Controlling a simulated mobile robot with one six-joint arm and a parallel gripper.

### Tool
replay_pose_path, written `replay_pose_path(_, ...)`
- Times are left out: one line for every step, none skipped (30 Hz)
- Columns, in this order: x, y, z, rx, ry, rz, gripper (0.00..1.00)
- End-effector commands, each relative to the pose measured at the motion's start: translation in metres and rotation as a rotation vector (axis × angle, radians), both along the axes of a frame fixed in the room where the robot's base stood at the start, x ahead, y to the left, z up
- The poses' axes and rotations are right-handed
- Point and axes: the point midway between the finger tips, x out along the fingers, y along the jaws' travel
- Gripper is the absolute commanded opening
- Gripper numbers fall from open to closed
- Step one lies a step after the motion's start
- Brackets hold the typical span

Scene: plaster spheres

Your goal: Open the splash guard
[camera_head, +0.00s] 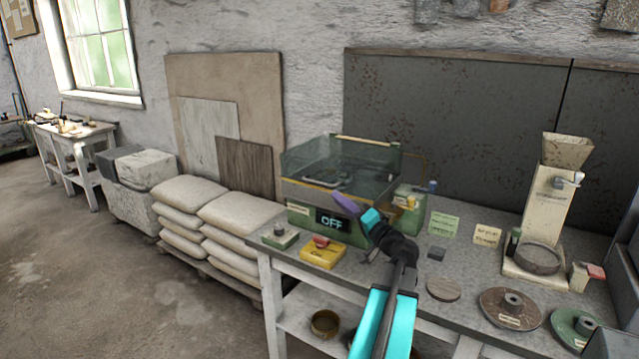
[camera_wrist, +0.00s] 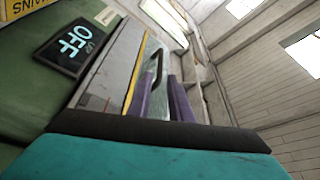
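The splash guard (camera_head: 308,158) is a clear, greenish panelled hood on top of the green machine (camera_head: 296,218). A yellow strip runs along its lower front edge, and its panels stand around the machine's top. In the wrist view a black bar handle (camera_wrist: 157,66) rises by the yellow-edged rim. My gripper (camera_head: 345,203) is in front of the machine, its purple fingers near the guard's front edge. In the wrist view my gripper (camera_wrist: 168,95) has its two fingers apart, with the handle beyond the left finger. I see nothing held; contact with the handle is unclear.
A display reading OFF (camera_head: 331,222) is on the machine's front. A yellow box with a red button (camera_head: 322,250) and a small box with a knob (camera_head: 280,236) stand before it on the bench (camera_head: 405,268). A hopper device (camera_head: 545,215) and discs (camera_head: 513,308) are at right.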

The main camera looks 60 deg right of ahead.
Motion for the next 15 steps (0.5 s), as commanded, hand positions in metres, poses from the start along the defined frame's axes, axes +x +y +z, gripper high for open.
replay_pose_path(0.008,-0.004,0.003,0.001,0.000,0.002,0.18)
replay_pose_path(0.012,-0.005,0.004,0.001,0.000,0.002,0.18)
replay_pose_path(0.017,-0.007,0.005,0.001,0.000,0.002,0.18)
replay_pose_path(0.021,-0.008,0.006,0.001,0.000,0.002,0.18)
replay_pose_path(0.025,-0.010,0.007,0.001,0.000,0.003,0.18)
replay_pose_path(0.031,-0.011,0.008,0.001,0.000,0.003,0.18)
replay_pose_path(0.035,-0.013,0.009,0.001,0.000,0.003,0.18)
replay_pose_path(0.039,-0.014,0.010,0.001,0.000,0.003,0.18)
replay_pose_path(0.044,-0.016,0.012,0.001,0.000,0.002,0.18)
replay_pose_path(0.048,-0.017,0.013,0.001,0.000,0.002,0.18)
replay_pose_path(0.052,-0.019,0.013,0.001,0.000,0.002,0.18)
replay_pose_path(0.058,-0.020,0.015,0.001,-0.001,0.002,0.18)
replay_pose_path(0.061,-0.022,0.016,0.001,-0.001,0.002,0.18)
replay_pose_path(0.065,-0.023,0.017,0.001,-0.001,0.002,0.18)
replay_pose_path(0.071,-0.025,0.018,0.000,-0.001,0.003,0.18)
